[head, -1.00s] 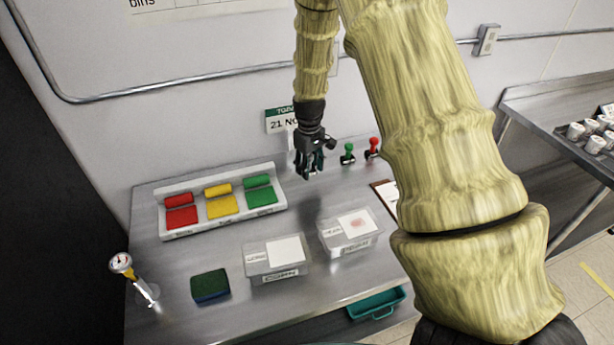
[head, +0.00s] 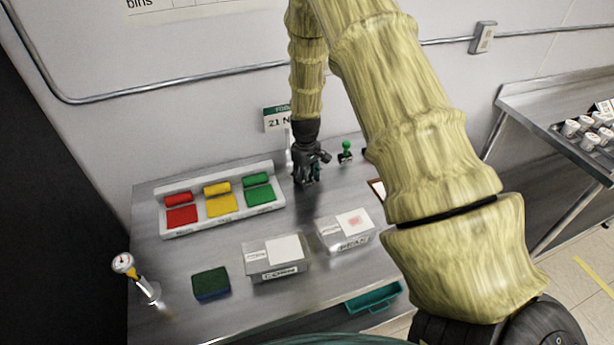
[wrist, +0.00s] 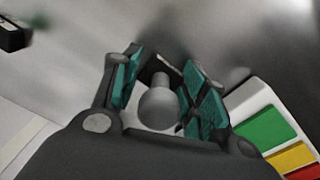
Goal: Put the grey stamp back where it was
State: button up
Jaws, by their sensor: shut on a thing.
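My gripper (head: 307,180) is low over the back of the steel table, right of the colour pad tray, with its fingers pointing down. In the wrist view its teal-padded fingers (wrist: 166,84) are shut on the grey stamp (wrist: 157,108), whose round grey knob sits between them above a dark base. I cannot tell whether the base touches the table. In the head view the fingers hide the stamp. The green stamp (head: 345,152) stands to the right of my gripper; its dark base (wrist: 12,38) shows at the wrist view's upper left. My arm hides the red stamp.
The tray (head: 225,219) with red, yellow and green pads is left of my gripper. Two lidded containers (head: 276,257) (head: 346,230) and a sponge (head: 210,283) are nearer the front. A date sign (head: 277,119) stands behind. Bare table lies between gripper and containers.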

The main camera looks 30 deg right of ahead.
jog(key=shift+f, duration=0.1)
jog(key=o, duration=1.1)
jog(key=shift+f, duration=0.1)
jog(key=shift+a+r+b, duration=0.1)
jog(key=shift+r+b, duration=2.2)
jog(key=shift+r, duration=3.85)
